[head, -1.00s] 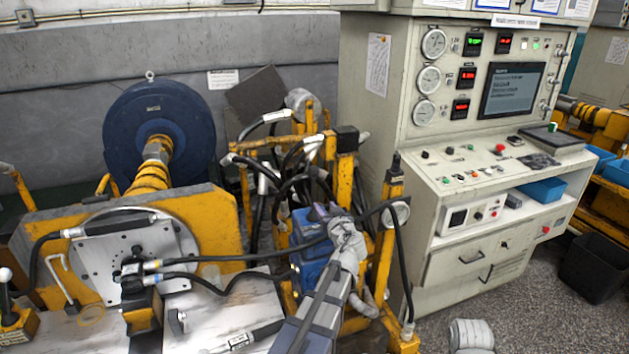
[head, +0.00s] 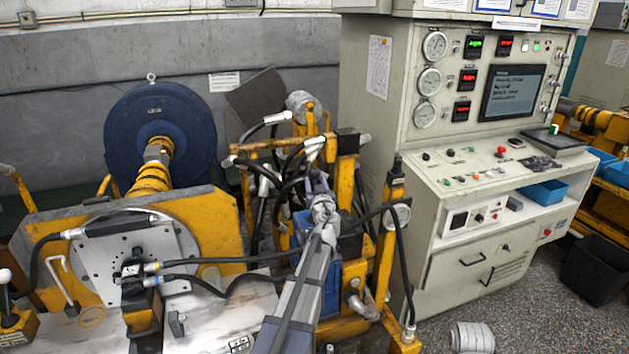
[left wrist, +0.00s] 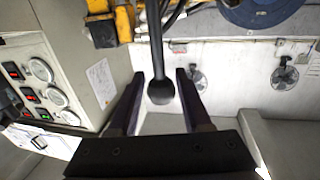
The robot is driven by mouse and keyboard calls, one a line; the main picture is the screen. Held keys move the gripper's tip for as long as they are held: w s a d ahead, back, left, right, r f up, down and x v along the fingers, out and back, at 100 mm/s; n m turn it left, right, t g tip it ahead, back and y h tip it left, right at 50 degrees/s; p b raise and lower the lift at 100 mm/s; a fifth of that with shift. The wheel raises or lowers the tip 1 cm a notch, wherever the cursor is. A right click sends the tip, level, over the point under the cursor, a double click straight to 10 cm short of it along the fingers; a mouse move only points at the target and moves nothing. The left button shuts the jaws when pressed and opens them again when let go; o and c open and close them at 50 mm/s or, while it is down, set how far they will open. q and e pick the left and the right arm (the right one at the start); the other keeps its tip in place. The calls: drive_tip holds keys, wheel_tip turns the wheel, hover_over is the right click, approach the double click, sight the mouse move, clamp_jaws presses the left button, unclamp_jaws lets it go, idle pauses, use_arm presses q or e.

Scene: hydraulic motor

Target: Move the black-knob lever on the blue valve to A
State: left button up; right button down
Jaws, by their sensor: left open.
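The blue valve (head: 332,287) stands among yellow frames and black hoses in the middle of the head view, partly hidden behind my left arm. My left gripper (head: 317,186) is above it, with its fingers small and hard to make out. In the left wrist view, a dark lever comes down from the top and ends in a round black knob (left wrist: 161,92). My left gripper (left wrist: 160,74) is open there, with one finger on each side of the lever. Gaps show on both sides, so the fingers look apart from it. The letter A is not readable.
Black hoses (head: 290,185) and a yellow post (head: 388,240) are close to my left arm. A grey control cabinet (head: 470,230) stands to the right. A blue motor (head: 160,125) is at the left. Bare floor (head: 520,310) shows at lower right.

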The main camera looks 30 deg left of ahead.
use_arm(q)
drive_tip(key=shift+x, duration=1.2)
clamp_jaws()
drive_tip(key=shift+w+a+f, duration=0.1)
drive_tip(key=shift+w+a, duration=0.05)
drive_tip(key=shift+w, duration=0.05)
